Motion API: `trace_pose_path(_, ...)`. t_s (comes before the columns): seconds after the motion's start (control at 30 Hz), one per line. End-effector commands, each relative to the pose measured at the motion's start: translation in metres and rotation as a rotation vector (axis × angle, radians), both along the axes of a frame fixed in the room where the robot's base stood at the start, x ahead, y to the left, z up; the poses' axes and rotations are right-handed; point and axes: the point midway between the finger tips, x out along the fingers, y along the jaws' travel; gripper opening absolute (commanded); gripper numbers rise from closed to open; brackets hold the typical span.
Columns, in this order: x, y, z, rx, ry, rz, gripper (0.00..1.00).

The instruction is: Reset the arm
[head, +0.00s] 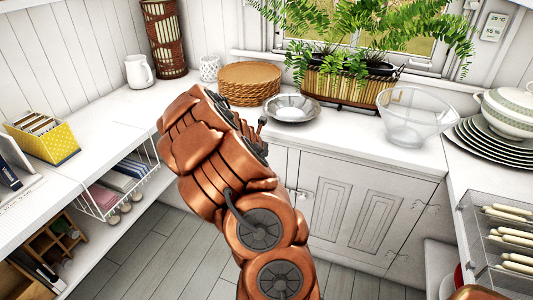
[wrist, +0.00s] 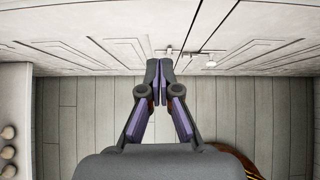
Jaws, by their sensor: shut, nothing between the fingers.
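My arm (head: 240,190) rises through the middle of the head view, in front of the counter and cabinet. Its far end bends toward the counter near the metal bowl, and the fingers are mostly hidden there behind my own wrist. In the wrist view my gripper (wrist: 160,68) points at the white cabinet front. Its two fingers meet at the tips, with nothing between them.
A metal bowl (head: 292,108), woven mats (head: 249,84), a planter (head: 345,92) and a glass bowl (head: 411,117) stand on the counter. Stacked plates (head: 490,145) are at right. A yellow box (head: 48,140) is at left. The floor (head: 165,255) is clear.

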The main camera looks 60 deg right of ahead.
Motion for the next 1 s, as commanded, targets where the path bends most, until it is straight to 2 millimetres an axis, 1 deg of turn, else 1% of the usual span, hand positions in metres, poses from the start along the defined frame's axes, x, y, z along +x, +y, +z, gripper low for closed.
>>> trace_pose_path(0.03, -0.001, 0.004, 0.006, -0.001, -0.001, -0.001, 0.00)
trace_pose_path(0.2, -0.003, 0.013, 0.014, 0.000, 0.001, -0.001, 0.00)
trace_pose_path(0.63, -0.004, 0.016, 0.015, 0.002, 0.002, 0.000, 0.00)
trace_pose_path(0.67, -0.003, 0.017, 0.018, 0.000, -0.004, -0.005, 0.00)
trace_pose_path(0.77, -0.002, 0.023, 0.043, -0.017, -0.062, -0.072, 0.00)
trace_pose_path(0.87, -0.005, 0.035, 0.080, -0.038, -0.156, -0.187, 0.00)
trace_pose_path(0.9, -0.007, 0.042, 0.095, -0.042, -0.201, -0.239, 0.00)
trace_pose_path(0.97, -0.013, 0.054, 0.116, -0.043, -0.269, -0.328, 0.00)
trace_pose_path(1.0, -0.016, 0.063, 0.129, -0.041, -0.317, -0.382, 0.00)
